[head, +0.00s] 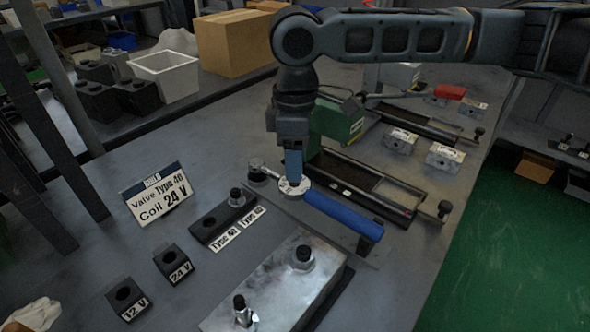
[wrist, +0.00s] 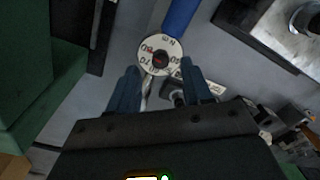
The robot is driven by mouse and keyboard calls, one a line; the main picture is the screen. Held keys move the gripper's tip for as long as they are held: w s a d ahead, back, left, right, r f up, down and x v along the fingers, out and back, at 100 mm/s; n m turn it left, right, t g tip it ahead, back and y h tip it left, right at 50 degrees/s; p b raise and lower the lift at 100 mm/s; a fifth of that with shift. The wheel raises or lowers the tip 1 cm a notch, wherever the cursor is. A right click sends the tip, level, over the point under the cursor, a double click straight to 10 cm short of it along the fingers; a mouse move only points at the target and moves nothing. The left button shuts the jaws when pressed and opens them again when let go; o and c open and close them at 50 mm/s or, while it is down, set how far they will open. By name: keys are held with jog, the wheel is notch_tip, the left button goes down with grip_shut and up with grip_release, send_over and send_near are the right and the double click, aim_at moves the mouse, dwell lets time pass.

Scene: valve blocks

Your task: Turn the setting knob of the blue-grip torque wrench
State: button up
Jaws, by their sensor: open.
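The torque wrench lies on the grey bench with its blue grip (head: 345,215) pointing to the lower right in the head view. The grip also shows at the top of the wrist view (wrist: 182,16). Its setting knob, a round white dial (wrist: 148,45) with markings and a dark, red-marked centre, sits at the end of the grip; in the head view the dial (head: 294,187) is just below my fingers. My gripper (head: 292,176) points down over the dial.
A metal valve block (head: 270,285) stands in front, and a green box (head: 336,120) stands close behind my gripper. A black tray (head: 375,184) lies to the right. Black coils (head: 173,263) and a sign (head: 155,193) are at left.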

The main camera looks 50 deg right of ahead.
jog(key=shift+a+f, duration=0.1)
jog(key=shift+f, duration=1.4)
jog(key=shift+c, duration=0.2)
grip_shut()
